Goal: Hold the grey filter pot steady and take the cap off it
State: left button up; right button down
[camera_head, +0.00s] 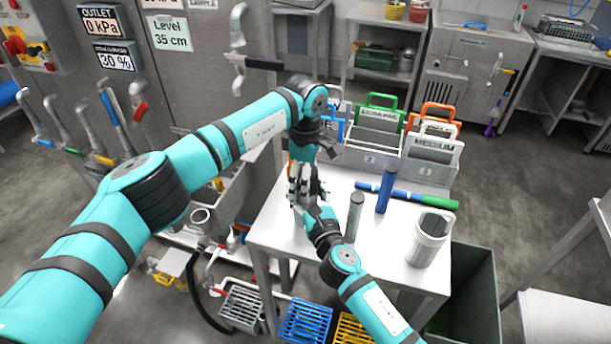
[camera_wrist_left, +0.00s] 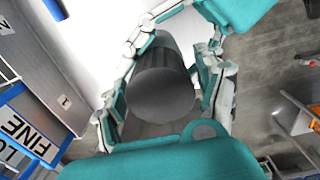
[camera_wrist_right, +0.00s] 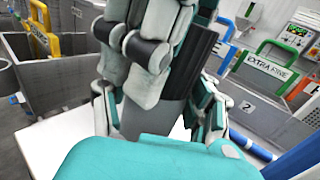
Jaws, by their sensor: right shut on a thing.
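The grey filter pot (camera_wrist_right: 168,115) stands upright on the white table (camera_head: 285,225); in the head view it is mostly hidden by my grippers. Its darker grey cap (camera_wrist_left: 165,90) shows end-on in the left wrist view. My right gripper (camera_head: 311,214) is shut on the pot from the side, with a finger on each side of its body in the right wrist view. My left gripper (camera_head: 301,186) comes down from above, its fingers spread on both sides of the cap. It looks open, with narrow gaps, though contact is hard to judge.
A grey cylinder (camera_head: 354,217) and a blue cylinder (camera_head: 386,190) stand right of the grippers. A blue and green tube (camera_head: 408,196) lies behind them, and a white container (camera_head: 430,240) stands at the right. Labelled trays with coloured handles (camera_head: 432,150) line the back.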

pick_arm(q)
jog(key=c, duration=1.1)
jog(key=o, duration=1.2)
jog(key=shift+r, duration=0.1)
jog(key=shift+r, duration=2.2)
pick_arm(e)
jog(key=shift+c, duration=1.8)
grip_release()
